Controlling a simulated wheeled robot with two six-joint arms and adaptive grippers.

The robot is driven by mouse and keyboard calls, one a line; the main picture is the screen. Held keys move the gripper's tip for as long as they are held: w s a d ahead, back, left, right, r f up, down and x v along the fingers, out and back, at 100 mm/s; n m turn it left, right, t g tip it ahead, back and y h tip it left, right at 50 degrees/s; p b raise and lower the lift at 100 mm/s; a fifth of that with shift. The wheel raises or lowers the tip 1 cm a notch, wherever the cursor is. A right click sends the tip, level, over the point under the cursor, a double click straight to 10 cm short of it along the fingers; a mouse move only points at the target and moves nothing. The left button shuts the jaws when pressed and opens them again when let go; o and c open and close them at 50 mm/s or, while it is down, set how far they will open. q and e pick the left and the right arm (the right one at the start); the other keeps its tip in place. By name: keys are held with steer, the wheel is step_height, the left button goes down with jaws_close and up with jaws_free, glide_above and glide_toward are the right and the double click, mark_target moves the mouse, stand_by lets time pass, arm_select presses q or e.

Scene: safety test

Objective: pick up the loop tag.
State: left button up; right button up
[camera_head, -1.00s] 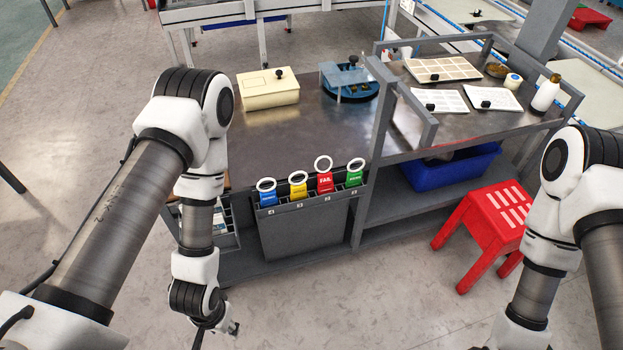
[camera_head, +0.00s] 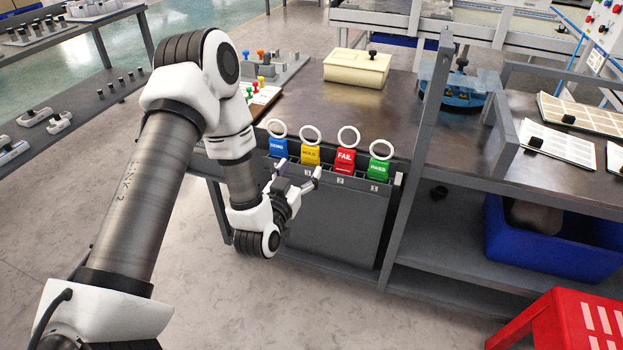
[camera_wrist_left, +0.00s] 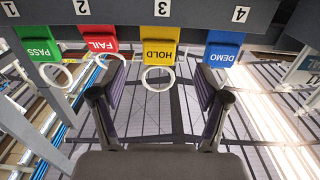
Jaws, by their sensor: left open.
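Loop tags with white rings stand in a row in the grey slotted holder (camera_head: 330,182) on the table's front: blue DEMO (camera_head: 278,147), yellow HOLD (camera_head: 310,155), red FAIL (camera_head: 345,160) and green PASS (camera_head: 379,170). My left gripper (camera_head: 300,172) is open and empty in front of the holder, near the blue and yellow tags. In the left wrist view, the yellow HOLD tag (camera_wrist_left: 158,52) and its ring show between the open fingers (camera_wrist_left: 160,75); the fingers do not visibly touch it. My right gripper is out of view.
A cream box (camera_head: 357,70) and a blue round fixture (camera_head: 462,90) stand at the back of the table. A grey shelf post (camera_head: 423,130) rises right of the tags. A blue bin (camera_head: 560,250) and a red stool (camera_head: 570,320) are at lower right.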

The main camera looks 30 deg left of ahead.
mark_target(309, 153)
arm_select(q)
steer(key=x, duration=0.7)
steer(key=shift+w+r+b, duration=0.25)
steer(key=shift+r+b, duration=0.05)
steer(key=shift+r, duration=0.1)
steer(key=shift+s, duration=0.1)
steer(key=c, duration=1.1)
steer(key=shift+c, duration=0.2)
